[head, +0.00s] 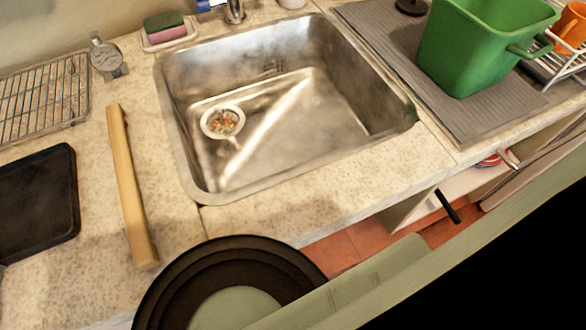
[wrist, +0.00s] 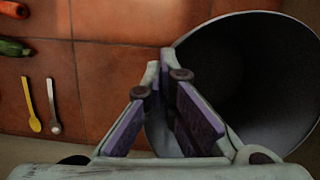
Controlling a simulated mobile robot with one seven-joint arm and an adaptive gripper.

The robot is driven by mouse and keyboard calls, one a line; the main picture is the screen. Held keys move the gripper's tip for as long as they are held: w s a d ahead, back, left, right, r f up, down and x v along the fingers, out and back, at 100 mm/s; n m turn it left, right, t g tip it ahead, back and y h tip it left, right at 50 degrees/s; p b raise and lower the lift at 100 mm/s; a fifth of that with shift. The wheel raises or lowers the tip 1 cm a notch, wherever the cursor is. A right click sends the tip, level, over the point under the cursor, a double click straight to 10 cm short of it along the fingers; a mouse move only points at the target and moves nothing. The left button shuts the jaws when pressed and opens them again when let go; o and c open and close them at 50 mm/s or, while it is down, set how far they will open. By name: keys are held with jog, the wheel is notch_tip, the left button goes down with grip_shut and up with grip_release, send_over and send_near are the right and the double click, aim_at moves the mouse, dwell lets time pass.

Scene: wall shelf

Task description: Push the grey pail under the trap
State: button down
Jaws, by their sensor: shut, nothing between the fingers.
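The grey pail (wrist: 262,70) fills the right of the wrist view. I look down into its dark, round mouth, and its light rim curves along the left side. My gripper (wrist: 166,75) is shut and empty, with its purple pads close together. It overlaps the pail's left edge in the picture; I cannot tell whether it touches the pail. The trap is not visible in either view. The sink (head: 345,105) is in the counter in the head view. The pail does not show there.
Orange floor tiles (wrist: 115,75) lie left of the pail. An open cupboard (head: 410,210) shows below the counter, with a black handle (head: 447,206).

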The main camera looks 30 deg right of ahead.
jog(key=shift+a+f, duration=0.1)
jog(key=shift+a, duration=0.05)
jog(key=shift+r+p, duration=0.8)
jog(key=shift+p, duration=0.2)
notch_tip(320, 180, up, 6)
jog(key=w, duration=0.1)
jog(key=shift+r, duration=0.15)
